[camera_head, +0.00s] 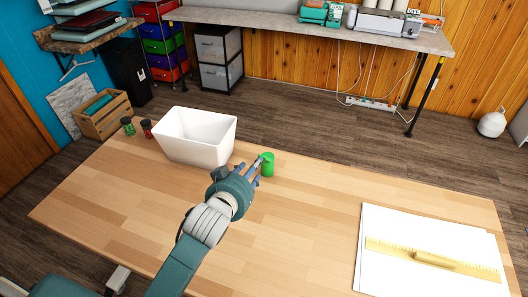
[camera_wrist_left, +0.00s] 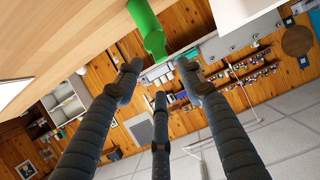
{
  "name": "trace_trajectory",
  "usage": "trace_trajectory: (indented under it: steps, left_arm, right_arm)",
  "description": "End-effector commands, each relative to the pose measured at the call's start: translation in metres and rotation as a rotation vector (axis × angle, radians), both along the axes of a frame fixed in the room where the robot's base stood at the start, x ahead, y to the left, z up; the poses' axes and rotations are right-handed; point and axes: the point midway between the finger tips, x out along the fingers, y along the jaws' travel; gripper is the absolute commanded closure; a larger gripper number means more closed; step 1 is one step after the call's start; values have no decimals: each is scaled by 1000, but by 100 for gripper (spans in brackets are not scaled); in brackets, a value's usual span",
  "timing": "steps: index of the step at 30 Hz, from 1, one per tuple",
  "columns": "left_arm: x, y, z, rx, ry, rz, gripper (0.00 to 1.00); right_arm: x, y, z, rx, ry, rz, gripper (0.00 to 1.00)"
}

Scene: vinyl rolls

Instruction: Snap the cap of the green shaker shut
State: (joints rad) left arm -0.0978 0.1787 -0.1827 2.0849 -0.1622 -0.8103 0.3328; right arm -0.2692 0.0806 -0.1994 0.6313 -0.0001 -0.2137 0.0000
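The green shaker (camera_head: 267,166) stands upright on the wooden table, just right of the white bin. It also shows at the top of the left wrist view (camera_wrist_left: 146,22), which is turned nearly upside down. Its narrower top end points down in that picture; whether the cap is open or shut is too small to tell. My left gripper (camera_head: 262,165) reaches to the shaker's near left side. In the wrist view its dark fingers (camera_wrist_left: 158,78) are spread with nothing between them, and the shaker lies beyond their tips. My right gripper is out of view.
A white bin (camera_head: 196,148) stands left of the shaker. A small green-and-dark jar (camera_head: 128,126) and a red-and-dark jar (camera_head: 147,129) stand at the table's left back. White sheets (camera_head: 385,274) with a yellow ruler (camera_head: 470,268) lie at right. The table's middle is clear.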

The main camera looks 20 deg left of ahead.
Motion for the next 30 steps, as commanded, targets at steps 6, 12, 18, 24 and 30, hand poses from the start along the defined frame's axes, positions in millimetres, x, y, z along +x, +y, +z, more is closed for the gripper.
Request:
trace_trajectory:
  steps: [6,12,18,24,30]
  left_arm:
    - [34,0,-12,0,1,1,61]
    - [67,-1,-26,1,2,0,61]
    - [87,-1,-36,0,2,-1,61]
    - [93,-1,-39,0,2,-1,61]
    - [93,-1,-39,0,2,-1,61]
  right_arm:
    - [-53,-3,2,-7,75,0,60]
    - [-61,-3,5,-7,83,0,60]
    - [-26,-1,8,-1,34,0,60]
    - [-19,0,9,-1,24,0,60]
    - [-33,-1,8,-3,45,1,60]
